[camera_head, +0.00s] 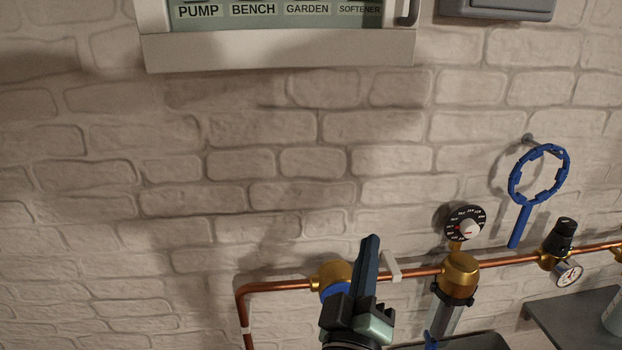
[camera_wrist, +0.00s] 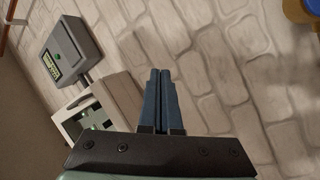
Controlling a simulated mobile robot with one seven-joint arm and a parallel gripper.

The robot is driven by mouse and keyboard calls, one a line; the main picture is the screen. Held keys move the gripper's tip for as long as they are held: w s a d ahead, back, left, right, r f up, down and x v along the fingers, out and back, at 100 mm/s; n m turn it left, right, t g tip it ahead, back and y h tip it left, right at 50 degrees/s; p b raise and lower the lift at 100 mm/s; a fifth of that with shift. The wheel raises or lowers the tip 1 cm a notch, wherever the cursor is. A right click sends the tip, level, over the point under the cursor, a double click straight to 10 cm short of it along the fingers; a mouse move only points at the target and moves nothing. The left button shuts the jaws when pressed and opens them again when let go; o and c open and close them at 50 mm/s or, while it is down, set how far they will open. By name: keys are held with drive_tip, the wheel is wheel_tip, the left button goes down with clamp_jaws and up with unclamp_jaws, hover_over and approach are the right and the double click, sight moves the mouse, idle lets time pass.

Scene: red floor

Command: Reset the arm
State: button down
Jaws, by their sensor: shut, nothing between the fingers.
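My gripper (camera_head: 369,262) shows at the bottom middle of the head view, pointing up in front of the copper pipe. In the wrist view my gripper (camera_wrist: 160,75) has its two dark blue fingers side by side and touching, with nothing between them. Behind it in the head view, a brass fitting with a blue part (camera_head: 333,275) is partly hidden by my gripper. I cannot tell how far the fingers are from the pipe.
A copper pipe (camera_head: 522,257) runs along the white brick wall. It carries a brass filter head (camera_head: 460,270) and a pressure gauge (camera_head: 568,273). A blue ring wrench (camera_head: 520,228) hangs at right. A labelled panel (camera_head: 280,50) is above, and a grey box (camera_wrist: 68,52) shows in the wrist view.

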drive_tip(key=s+a+r+m+t+y, duration=0.2)
drive_tip(key=s+r, duration=0.2)
drive_tip(key=r, duration=0.7)
drive_tip(key=s+a+r+m+t+y, duration=0.1)
drive_tip(key=s+a+r+m+t, duration=0.1)
drive_tip(key=r, duration=0.9)
drive_tip(key=s+a+r+m+t+y, duration=0.2)
drive_tip(key=s+r, duration=0.4)
drive_tip(key=r, duration=0.5)
drive_tip(key=shift+s+a+m+t+y, duration=0.3)
drive_tip(key=shift+s+a+t, duration=0.05)
drive_tip(key=shift+a+t, duration=0.6)
